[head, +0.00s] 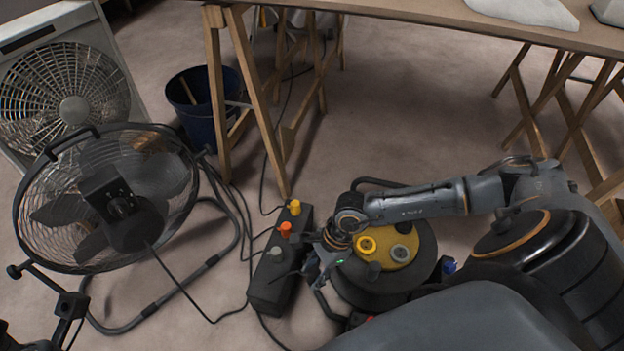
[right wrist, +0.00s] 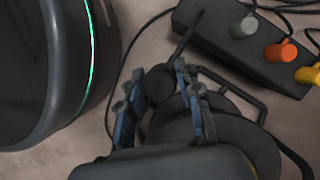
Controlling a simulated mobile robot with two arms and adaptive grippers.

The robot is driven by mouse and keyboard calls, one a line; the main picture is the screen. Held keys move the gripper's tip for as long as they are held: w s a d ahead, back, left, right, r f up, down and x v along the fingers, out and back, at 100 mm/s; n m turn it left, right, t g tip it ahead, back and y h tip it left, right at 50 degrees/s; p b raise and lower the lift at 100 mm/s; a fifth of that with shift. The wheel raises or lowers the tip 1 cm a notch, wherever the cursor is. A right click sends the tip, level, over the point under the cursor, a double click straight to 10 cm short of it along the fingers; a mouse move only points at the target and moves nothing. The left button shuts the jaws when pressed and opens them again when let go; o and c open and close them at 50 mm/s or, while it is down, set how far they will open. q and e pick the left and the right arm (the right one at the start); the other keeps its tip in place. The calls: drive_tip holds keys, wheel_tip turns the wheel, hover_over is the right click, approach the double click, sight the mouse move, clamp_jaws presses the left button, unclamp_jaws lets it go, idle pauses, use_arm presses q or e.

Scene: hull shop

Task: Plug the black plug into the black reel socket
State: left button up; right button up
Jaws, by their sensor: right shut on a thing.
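The black plug (right wrist: 158,85) is a dark rounded piece between the fingers of my right gripper (right wrist: 160,98), which is shut on it. In the head view my right gripper (head: 322,268) is above the gap between the power strip and the reel. A thin dark cord-like piece (right wrist: 186,42) runs from the plug towards the strip. The cable reel (head: 375,291) is dark and round, with a yellow face (head: 399,258) carrying a yellow socket (head: 367,245) and a grey socket (head: 403,253). I cannot make out the black socket; my arm covers part of the face.
A black power strip (head: 266,296) beside the reel carries yellow (head: 295,207), orange (head: 285,229) and grey (head: 275,253) plugs. Cords cross the floor around it. A round fan (head: 107,198), a box fan (head: 72,95), a blue bucket (head: 194,115) and a trestle table (head: 400,8) stand beyond.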

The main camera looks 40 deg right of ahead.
drive_tip(key=w+a+r+n+g, duration=0.1)
drive_tip(key=w+a+r+n, duration=0.2)
drive_tip(key=w+r+n, duration=0.35)
wheel_tip(320, 180, up, 27)
drive_tip(key=s+n+g+h, duration=0.2)
drive_tip(key=n+g+h, duration=0.2)
drive_tip(key=n, duration=0.9)
drive_tip(key=shift+h+p, duration=0.3)
drive_tip(key=shift+a, duration=0.1)
